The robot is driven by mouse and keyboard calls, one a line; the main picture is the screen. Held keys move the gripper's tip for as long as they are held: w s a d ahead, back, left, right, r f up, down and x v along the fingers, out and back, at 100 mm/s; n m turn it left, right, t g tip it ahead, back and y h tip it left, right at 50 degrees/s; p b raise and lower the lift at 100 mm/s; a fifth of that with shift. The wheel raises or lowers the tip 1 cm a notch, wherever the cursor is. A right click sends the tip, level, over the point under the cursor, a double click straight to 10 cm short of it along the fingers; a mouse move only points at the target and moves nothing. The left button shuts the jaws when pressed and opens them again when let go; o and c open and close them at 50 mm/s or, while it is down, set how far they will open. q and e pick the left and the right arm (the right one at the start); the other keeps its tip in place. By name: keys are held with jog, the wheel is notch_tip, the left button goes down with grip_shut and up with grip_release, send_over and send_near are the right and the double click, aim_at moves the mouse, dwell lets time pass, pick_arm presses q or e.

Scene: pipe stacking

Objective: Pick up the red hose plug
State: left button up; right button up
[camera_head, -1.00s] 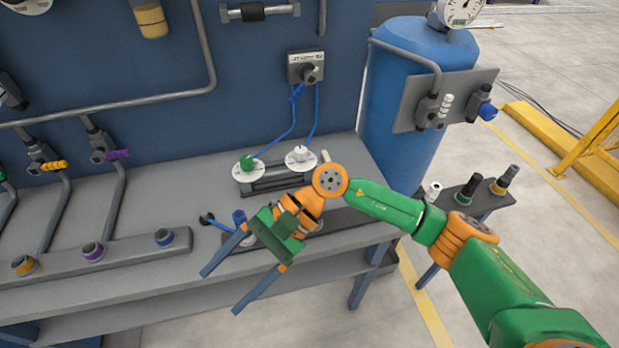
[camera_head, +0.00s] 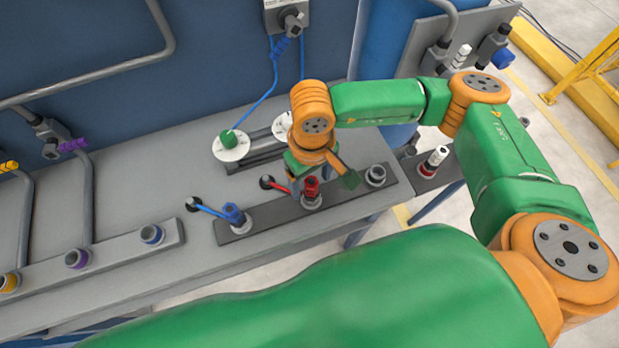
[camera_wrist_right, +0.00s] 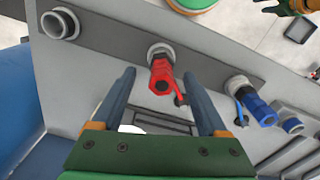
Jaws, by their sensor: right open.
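The red hose plug (camera_head: 311,188) stands upright in the middle socket of a dark strip on the bench, with a short red hose at its side. My right gripper (camera_head: 316,186) is over it, partly hiding the plug's surroundings in the head view. In the right wrist view the red plug (camera_wrist_right: 161,78) shows between the tips of the open gripper (camera_wrist_right: 161,82), with gaps on both sides. A green and orange part at that view's top right edge seems to be my left gripper (camera_wrist_right: 280,8); its jaws are unclear.
A blue plug (camera_head: 234,215) with a hose stands left of the red one, and an empty socket (camera_head: 375,175) lies right. A white disc with a green connector (camera_head: 229,140) is behind. A white-topped plug (camera_head: 437,157) stands on a side shelf.

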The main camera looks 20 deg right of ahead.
jog(key=shift+s+f, duration=0.2)
jog(key=shift+f, duration=0.4)
jog(key=shift+s+f, duration=0.15)
jog(key=shift+f, duration=0.4)
jog(key=shift+w+f, duration=0.15)
jog(key=shift+f, duration=0.1)
grip_shut()
